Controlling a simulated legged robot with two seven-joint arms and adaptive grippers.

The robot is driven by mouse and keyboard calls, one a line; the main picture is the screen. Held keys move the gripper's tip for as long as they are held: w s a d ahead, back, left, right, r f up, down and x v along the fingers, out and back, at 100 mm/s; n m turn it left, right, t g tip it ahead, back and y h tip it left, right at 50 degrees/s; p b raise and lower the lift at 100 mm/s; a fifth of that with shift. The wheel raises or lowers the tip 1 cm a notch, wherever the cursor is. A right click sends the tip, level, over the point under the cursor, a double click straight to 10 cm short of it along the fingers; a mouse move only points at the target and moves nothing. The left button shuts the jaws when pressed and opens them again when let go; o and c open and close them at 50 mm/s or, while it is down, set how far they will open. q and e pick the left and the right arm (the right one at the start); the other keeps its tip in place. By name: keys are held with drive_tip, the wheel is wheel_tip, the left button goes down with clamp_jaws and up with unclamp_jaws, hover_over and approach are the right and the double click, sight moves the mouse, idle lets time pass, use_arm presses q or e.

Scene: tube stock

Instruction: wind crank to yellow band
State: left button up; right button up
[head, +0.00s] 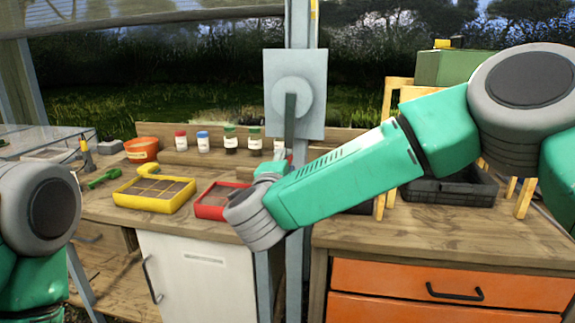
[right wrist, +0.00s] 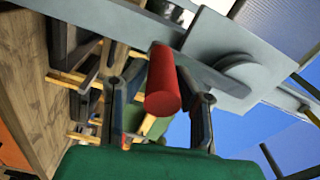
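The crank is on a grey plate (head: 312,65) on the post, with a round hub (head: 292,92) and a dark crank arm (head: 290,120) hanging straight down. In the right wrist view its red handle (right wrist: 163,88) points toward the camera, and the plate (right wrist: 235,45) is behind it. My right gripper (head: 284,160) is at the crank's lower end. In the right wrist view its fingers (right wrist: 168,92) stand on both sides of the handle with gaps showing. A small yellow mark (head: 313,10) shows high on the post. My left gripper is out of view.
The wooden bench behind my right arm holds a yellow seed tray (head: 128,203), a red tray (head: 207,211), an orange pot (head: 141,150) and several small bottles (head: 203,142). A black crate (head: 455,192) and wooden frame stand at right. An orange drawer unit (head: 400,312) is below.

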drive_tip(key=o, duration=0.4)
drive_tip(key=shift+s+a+f, duration=0.2)
drive_tip(key=shift+f, duration=0.35)
drive_tip(key=shift+w+r, duration=0.1)
drive_tip(key=shift+r, duration=0.05)
drive_tip(key=shift+a+r, duration=0.1)
drive_tip(key=v, duration=1.2)
